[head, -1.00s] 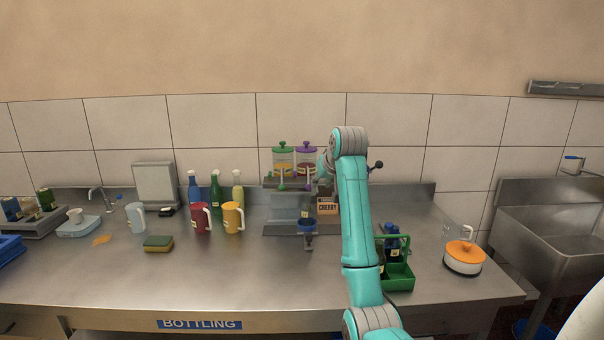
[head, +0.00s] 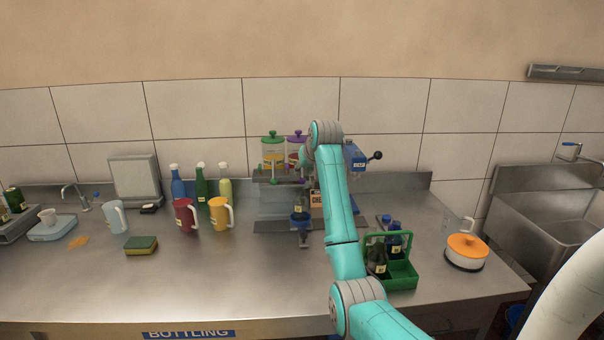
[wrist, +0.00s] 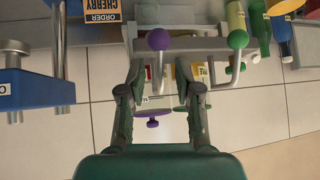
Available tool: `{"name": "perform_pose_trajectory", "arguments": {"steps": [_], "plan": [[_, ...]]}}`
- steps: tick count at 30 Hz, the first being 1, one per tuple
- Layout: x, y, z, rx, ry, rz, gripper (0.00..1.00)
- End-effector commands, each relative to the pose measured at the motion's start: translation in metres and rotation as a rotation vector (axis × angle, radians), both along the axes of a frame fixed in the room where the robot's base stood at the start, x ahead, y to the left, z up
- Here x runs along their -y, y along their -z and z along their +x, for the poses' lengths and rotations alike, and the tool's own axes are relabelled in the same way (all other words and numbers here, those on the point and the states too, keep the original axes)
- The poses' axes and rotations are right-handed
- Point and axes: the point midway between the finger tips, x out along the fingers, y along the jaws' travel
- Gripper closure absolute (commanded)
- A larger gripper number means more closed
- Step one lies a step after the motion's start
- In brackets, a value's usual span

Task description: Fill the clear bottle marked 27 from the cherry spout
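The order sign (head: 316,199), reading ORDER CHERRY in the wrist view (wrist: 101,10), stands by the pump station, partly behind my arm. In the wrist view the purple knob (wrist: 158,39) and green knob (wrist: 238,39) sit on the station's front. My gripper (wrist: 158,82) is open, its fingers apart at the purple-lidded jar's side; I cannot tell whether they touch anything.
A green crate (head: 402,278) with dark bottles stands right of my arm, near an orange-lidded pot (head: 467,247). A blue device (head: 355,157) with a black-knobbed lever is right of the station. Red (head: 185,214) and yellow (head: 221,213) pitchers stand left.

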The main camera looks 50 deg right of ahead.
Motion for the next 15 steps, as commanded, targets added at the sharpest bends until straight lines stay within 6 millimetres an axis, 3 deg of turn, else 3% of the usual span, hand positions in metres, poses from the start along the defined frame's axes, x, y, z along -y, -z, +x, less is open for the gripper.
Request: {"name": "perform_pose_trajectory", "arguments": {"steps": [6, 15], "plan": [[0.009, 0.015, 0.013, 0.000, 0.000, 0.000, 0.67], [0.011, 0.018, 0.015, 0.001, 0.000, -0.001, 0.67]]}}
